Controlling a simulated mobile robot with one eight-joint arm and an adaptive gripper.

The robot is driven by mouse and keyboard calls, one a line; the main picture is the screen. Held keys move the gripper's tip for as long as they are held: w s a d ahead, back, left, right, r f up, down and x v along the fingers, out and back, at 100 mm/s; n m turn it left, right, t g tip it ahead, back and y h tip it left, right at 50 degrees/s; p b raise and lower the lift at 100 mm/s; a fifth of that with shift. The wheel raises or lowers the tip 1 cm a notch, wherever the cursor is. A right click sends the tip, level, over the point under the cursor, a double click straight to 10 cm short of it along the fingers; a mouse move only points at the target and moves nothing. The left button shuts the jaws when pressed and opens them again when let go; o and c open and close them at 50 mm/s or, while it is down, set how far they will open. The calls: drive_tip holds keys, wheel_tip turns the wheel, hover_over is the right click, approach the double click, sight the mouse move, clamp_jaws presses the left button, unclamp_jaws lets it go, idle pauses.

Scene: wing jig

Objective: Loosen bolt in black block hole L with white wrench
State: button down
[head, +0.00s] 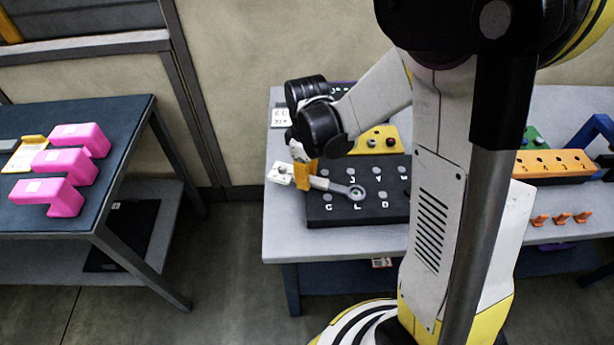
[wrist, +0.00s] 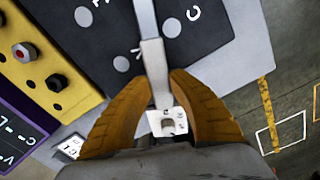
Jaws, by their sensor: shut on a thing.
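My gripper (head: 307,176) is shut on the handle of the white wrench (head: 335,187); the orange fingers (wrist: 162,92) also show in the wrist view on both sides of the wrench shaft (wrist: 147,25). The wrench points right over the black block (head: 323,217), low and roughly along its top. Its ring end (head: 357,193) lies just behind a letter that reads as L, at that hole. Something small and greenish shows inside the ring. I cannot tell whether the ring sits around a bolt. The wrist view cuts off the ring end.
A yellow block (head: 373,141) with bolts stands behind the black block, with a purple block (wrist: 15,135) beside it. A white plate with a knob (head: 280,174) lies left of the black block. An orange block (head: 553,165) stands right. Pink parts (head: 67,163) lie on another table.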

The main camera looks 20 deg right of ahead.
drive_tip(key=shift+s+a+n, duration=0.4)
drive_tip(key=shift+s+n, duration=0.2)
drive_tip(key=shift+n, duration=0.05)
drive_tip(key=shift+s+a+n, duration=0.35)
drive_tip(key=shift+s+n, duration=0.2)
drive_tip(key=shift+n, duration=0.1)
drive_tip(key=shift+r, duration=0.1)
drive_tip(key=shift+s+a+r+n, duration=0.1)
drive_tip(key=shift+s+a+n, duration=0.15)
drive_tip(key=shift+s+n, duration=0.35)
drive_tip(key=shift+s+a+r+n, duration=0.1)
drive_tip(key=shift+s+a+n, duration=0.15)
drive_tip(key=shift+s+n, duration=0.3)
drive_tip(key=shift+s, duration=0.15)
drive_tip(key=shift+s+a+n, duration=0.25)
drive_tip(key=shift+s+n, duration=1)
